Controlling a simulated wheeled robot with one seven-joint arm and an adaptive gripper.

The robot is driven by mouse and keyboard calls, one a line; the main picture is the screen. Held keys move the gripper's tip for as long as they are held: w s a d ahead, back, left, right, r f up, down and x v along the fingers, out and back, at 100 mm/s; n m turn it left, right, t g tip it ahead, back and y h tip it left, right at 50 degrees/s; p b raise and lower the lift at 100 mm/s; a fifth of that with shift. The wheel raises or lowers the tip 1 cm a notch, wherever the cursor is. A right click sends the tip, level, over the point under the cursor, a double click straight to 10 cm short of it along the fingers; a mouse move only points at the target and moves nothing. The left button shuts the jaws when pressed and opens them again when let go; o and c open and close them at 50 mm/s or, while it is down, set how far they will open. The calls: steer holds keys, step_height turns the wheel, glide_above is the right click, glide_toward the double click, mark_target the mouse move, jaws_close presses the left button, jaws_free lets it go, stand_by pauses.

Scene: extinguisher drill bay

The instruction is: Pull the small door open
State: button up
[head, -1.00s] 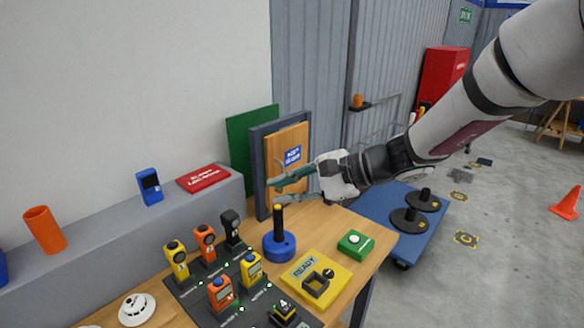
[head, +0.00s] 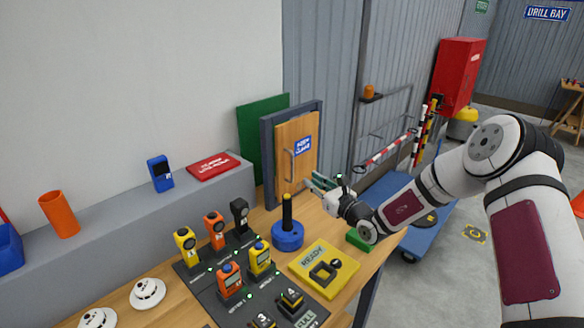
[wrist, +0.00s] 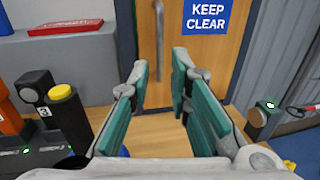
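The small wooden door (head: 309,165) with a blue KEEP CLEAR sign (head: 304,146) stands in a dark frame (head: 268,165) at the back of the bench. It looks closed. Its upright metal bar handle (head: 291,166) is near the door's left side. The wrist view also shows the handle (wrist: 159,40), straight ahead, and the sign (wrist: 206,14). My gripper (wrist: 160,77) is open and empty, with green-padded fingers either side of the handle's line. The handle appears beyond the fingertips, not between them. In the head view my gripper (head: 314,184) is low, in front of the door's right side.
A blue post base (head: 288,237) with a black, yellow-topped stem stands in front of the door. A yellow READY plate (head: 335,278), a green block (head: 358,241) and a dark tray of testers (head: 203,284) sit nearby. A grey ledge (head: 110,222) runs along the left.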

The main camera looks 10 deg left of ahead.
mark_target(292, 180)
steer(key=b+x, duration=0.1)
steer(key=x, duration=1)
steer(key=shift+w+a, duration=0.25)
steer(key=shift+w, duration=0.05)
jaws_close()
